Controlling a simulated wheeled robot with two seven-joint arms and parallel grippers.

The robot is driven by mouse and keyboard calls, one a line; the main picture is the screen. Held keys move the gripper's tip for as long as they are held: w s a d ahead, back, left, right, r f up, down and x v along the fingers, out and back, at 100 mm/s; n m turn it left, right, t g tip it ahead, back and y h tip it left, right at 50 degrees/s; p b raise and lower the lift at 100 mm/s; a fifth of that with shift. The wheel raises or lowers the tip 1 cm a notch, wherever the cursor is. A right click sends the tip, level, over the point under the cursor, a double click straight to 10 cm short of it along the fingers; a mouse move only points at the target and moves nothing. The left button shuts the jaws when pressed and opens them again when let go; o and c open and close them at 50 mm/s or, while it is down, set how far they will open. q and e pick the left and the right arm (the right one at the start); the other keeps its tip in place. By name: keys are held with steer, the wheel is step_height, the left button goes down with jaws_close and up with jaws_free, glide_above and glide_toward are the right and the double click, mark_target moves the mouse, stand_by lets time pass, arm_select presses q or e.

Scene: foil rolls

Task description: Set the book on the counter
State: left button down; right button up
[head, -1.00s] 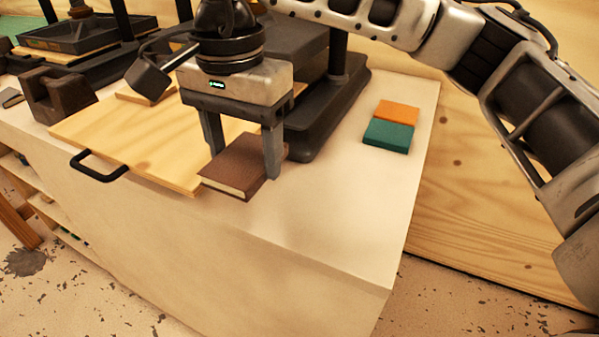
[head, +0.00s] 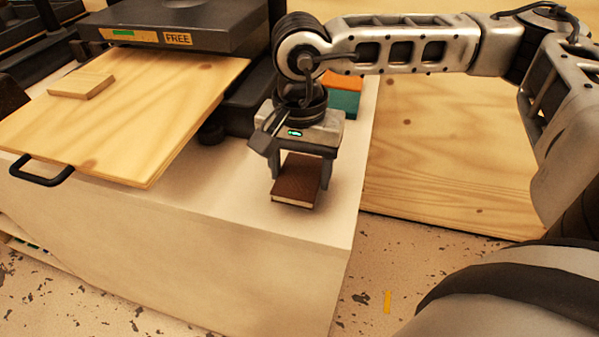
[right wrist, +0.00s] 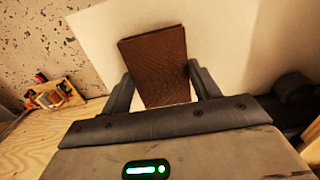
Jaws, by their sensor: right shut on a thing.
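The brown book (head: 298,190) lies flat between the fingers of my right gripper (head: 300,179), which is shut on it. They are over the front right part of the pale counter (head: 225,200). I cannot tell whether the book touches the counter or hangs just above it. In the right wrist view, the book's brown cover (right wrist: 155,55) shows between the two fingers (right wrist: 162,78), with the pale counter top (right wrist: 225,35) behind it. My left gripper is not in view.
A wooden board (head: 135,135) with a black handle (head: 40,175) and a small wood block (head: 80,86) lies left of the book. A dark press-like machine (head: 195,25) stands behind. Orange (head: 345,82) and teal (head: 344,103) items are partly hidden behind my right arm.

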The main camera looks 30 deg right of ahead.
mark_target(299, 176)
steer(key=shift+f, duration=1.1)
steer(key=o, duration=1)
steer(key=shift+r, duration=0.4)
steer(key=shift+w+r, duration=0.1)
steer(key=shift+r, duration=0.25)
step_height(299, 176, up, 11)
steer(key=shift+a, duration=0.1)
